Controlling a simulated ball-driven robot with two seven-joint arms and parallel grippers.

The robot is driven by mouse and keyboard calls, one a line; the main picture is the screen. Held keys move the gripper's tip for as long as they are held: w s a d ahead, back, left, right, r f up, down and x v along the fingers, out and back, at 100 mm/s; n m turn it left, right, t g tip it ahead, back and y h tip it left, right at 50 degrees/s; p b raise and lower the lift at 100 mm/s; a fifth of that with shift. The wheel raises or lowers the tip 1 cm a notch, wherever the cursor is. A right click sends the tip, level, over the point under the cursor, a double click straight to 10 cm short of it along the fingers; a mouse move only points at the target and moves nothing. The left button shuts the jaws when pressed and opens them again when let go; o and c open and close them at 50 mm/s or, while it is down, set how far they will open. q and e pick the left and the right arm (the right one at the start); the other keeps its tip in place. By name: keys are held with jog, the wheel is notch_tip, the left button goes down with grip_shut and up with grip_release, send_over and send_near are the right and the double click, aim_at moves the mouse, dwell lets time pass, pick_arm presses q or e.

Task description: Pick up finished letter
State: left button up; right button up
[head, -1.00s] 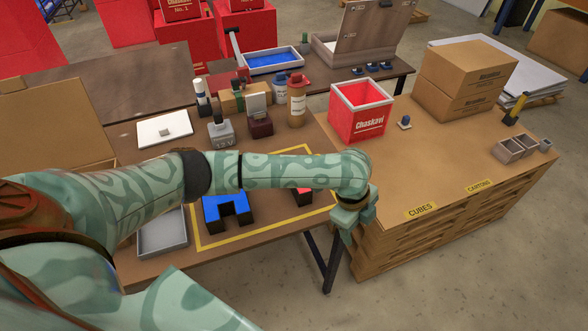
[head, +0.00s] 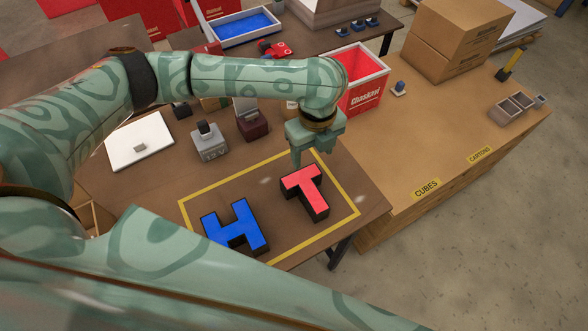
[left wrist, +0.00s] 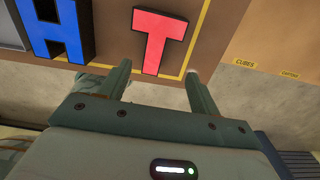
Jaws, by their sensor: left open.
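A red letter T (head: 304,188) with dark sides lies inside the yellow outline on the brown table. My left gripper (head: 309,160) is just behind and above the T, pointing down, open and empty. In the left wrist view the T (left wrist: 157,38) shows ahead of and between the two open fingers (left wrist: 158,80), apart from them. The H (left wrist: 58,28) shows at the upper left there. My right gripper is not in view.
A red Chaskavi box (head: 364,82) stands on the right bench behind my left gripper. A grey 12 V unit (head: 209,142), a white pad (head: 139,140) and a blue-filled tray (head: 241,26) stand further back. The bench top near the CUBES label (head: 426,189) is clear.

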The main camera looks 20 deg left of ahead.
pick_arm(q)
jog(key=b, duration=0.3)
send_near(307, 186)
jog(key=f, duration=0.3)
jog(key=w+f, duration=0.1)
jog(key=f, duration=0.1)
jog(key=shift+d+f, duration=0.1)
jog(key=shift+d, duration=0.05)
jog(key=shift+f, duration=0.4)
jog(key=shift+s+f+b, duration=0.15)
jog(key=shift+f+b, duration=0.15)
jog(key=shift+f, duration=0.1)
jog(key=f, duration=0.1)
jog(key=f+b, duration=0.1)
jog(key=f, duration=0.2)
jog(key=shift+s+f, duration=0.35)
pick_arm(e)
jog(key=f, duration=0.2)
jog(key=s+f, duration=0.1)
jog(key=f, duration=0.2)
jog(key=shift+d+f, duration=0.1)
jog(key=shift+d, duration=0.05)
pick_arm(q)
jog(key=shift+r, duration=0.1)
jog(key=c, duration=1.2)
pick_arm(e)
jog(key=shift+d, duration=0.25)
